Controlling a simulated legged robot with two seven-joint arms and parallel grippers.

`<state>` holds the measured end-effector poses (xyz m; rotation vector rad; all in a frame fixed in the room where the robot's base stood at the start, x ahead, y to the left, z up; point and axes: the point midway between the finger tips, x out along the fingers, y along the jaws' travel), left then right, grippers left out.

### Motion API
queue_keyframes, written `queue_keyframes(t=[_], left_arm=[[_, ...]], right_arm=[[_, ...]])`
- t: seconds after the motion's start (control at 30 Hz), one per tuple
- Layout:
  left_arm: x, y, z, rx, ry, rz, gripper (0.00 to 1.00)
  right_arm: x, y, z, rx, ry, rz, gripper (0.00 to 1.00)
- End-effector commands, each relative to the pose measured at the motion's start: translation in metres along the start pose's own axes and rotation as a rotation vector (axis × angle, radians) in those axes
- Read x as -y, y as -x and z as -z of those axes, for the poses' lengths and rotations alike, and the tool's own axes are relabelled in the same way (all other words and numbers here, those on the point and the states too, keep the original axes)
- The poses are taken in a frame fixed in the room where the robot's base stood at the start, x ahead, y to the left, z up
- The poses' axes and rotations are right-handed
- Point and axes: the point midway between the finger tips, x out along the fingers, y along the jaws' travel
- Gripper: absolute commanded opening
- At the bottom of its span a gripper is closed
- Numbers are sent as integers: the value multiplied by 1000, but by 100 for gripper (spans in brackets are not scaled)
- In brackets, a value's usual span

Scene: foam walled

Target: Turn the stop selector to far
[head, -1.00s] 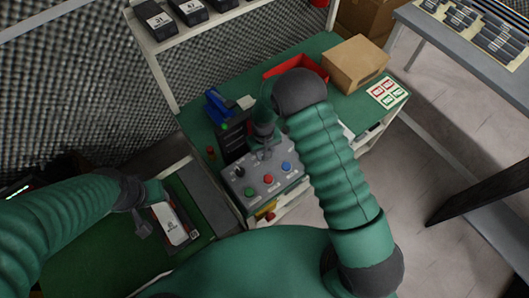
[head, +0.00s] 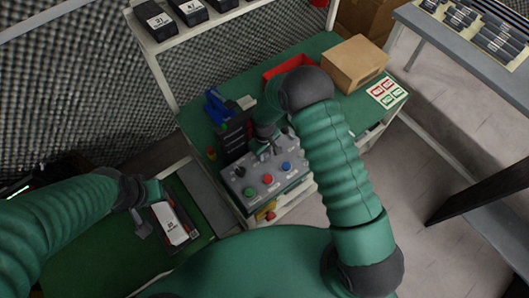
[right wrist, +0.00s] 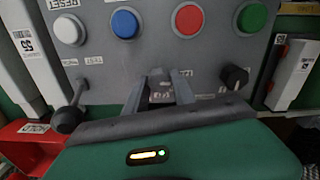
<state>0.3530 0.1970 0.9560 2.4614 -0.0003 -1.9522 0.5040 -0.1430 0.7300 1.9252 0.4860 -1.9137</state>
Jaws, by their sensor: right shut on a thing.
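The grey control panel (head: 262,184) stands on the green bench and also fills the right wrist view (right wrist: 210,52). It carries green (right wrist: 252,17), red (right wrist: 189,19), blue (right wrist: 125,23) and white (right wrist: 68,29) buttons. My right gripper (head: 266,152) is at the panel's far middle. In the right wrist view its two fingers (right wrist: 160,88) are shut on a small part, taken as the stop selector, mostly hidden between them. A black knob (right wrist: 235,77) and a ball-ended lever (right wrist: 68,118) are either side, apart from the fingers. My left gripper (head: 143,228) is beside a white-faced case; its fingers are unclear.
Black drawers (head: 232,137) and a blue tool (head: 215,105) stand behind the panel. A red bin (head: 287,70) and a cardboard box (head: 355,63) are farther back. The white-faced case (head: 170,224) lies on the lower left surface. A shelf post rises at the back left.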

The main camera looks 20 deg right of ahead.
Motion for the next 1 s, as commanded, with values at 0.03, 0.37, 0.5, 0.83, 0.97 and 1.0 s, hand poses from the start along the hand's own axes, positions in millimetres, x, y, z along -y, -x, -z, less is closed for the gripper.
queue_keyframes(t=[0.03, 0.37, 0.5, 0.83, 0.97, 1.0], left_arm=[[0, 0, 0, 0, 0, 0, 36], [0, 0, 0, 0, 0, 0, 36], [0, 0, 0, 0, 0, 0, 36], [0, 1, 0, 0, 0, 0, 36], [0, 1, 0, 0, 0, 0, 36], [0, 1, 0, 0, 0, 0, 36]], right_arm=[[-2, 2, 3, -7, 1, -3, 0], [-1, 1, 2, -5, 0, -3, 51], [-1, 1, 1, -3, 0, -2, 52], [-1, 22, 2, -4, -1, -2, 52], [-1, 57, 2, -7, 0, -4, 52], [-1, 70, 2, -7, 0, -4, 52]])
